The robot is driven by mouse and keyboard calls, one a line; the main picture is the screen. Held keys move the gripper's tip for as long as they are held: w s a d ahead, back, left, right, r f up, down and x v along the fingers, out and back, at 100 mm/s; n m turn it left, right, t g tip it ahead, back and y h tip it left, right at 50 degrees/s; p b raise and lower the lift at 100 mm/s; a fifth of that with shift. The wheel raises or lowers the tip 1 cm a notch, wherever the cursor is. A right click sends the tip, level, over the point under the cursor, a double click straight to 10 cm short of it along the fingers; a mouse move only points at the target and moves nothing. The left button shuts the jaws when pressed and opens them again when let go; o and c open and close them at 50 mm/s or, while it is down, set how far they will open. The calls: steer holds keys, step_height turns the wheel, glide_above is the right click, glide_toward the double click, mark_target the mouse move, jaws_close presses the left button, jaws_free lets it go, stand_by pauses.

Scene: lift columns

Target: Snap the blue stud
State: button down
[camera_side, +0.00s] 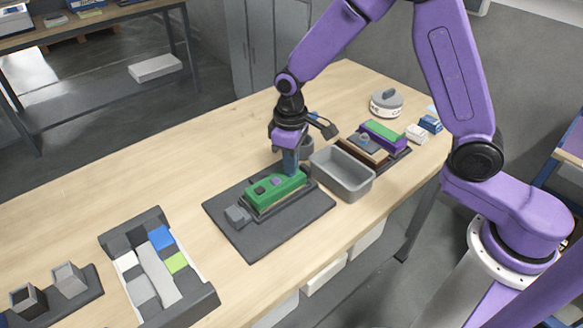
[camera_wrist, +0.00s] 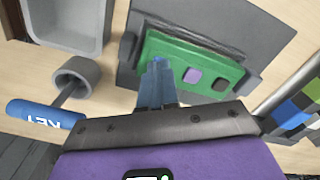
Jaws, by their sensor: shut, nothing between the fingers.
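A long green block (camera_side: 278,190) lies in a dark holder on a dark mat (camera_side: 248,252); it also shows in the wrist view (camera_wrist: 213,55). Its top carries a dark stud (camera_wrist: 220,83) and a purple stud (camera_wrist: 192,75) in a row. My gripper (camera_side: 290,172) points down at the block's right end in the side view, with its fingers closed together and empty. In the wrist view the fingertips (camera_wrist: 157,66) sit over the block's left end. A small blue patch shows at the tips; it may be the blue stud, mostly hidden. I cannot tell whether the tips touch it.
A grey open bin (camera_side: 342,175) stands close right of the mat. A grey cup (camera_wrist: 76,76) holds a rod with a blue tag (camera_wrist: 45,114). Another block assembly (camera_side: 383,138) stands beyond the bin. A tray of coloured blocks (camera_side: 158,268) lies at the front left.

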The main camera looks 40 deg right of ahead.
step_height(320, 180, up, 8)
steer(key=shift+r, duration=0.25)
stand_by(1.0)
steer(key=shift+s, duration=0.1)
steer(key=s+d+r+n, duration=0.1)
steer(key=s+d+n, duration=0.2)
steer(key=s, duration=1)
steer(key=s+d+r+n, duration=0.1)
steer(key=s+d+n, duration=0.2)
steer(key=s+d, duration=0.4)
steer(key=s, duration=0.7)
steer(key=shift+s+d+n, duration=0.15)
steer(key=shift+s+n, duration=0.1)
steer(key=shift+n, duration=0.05)
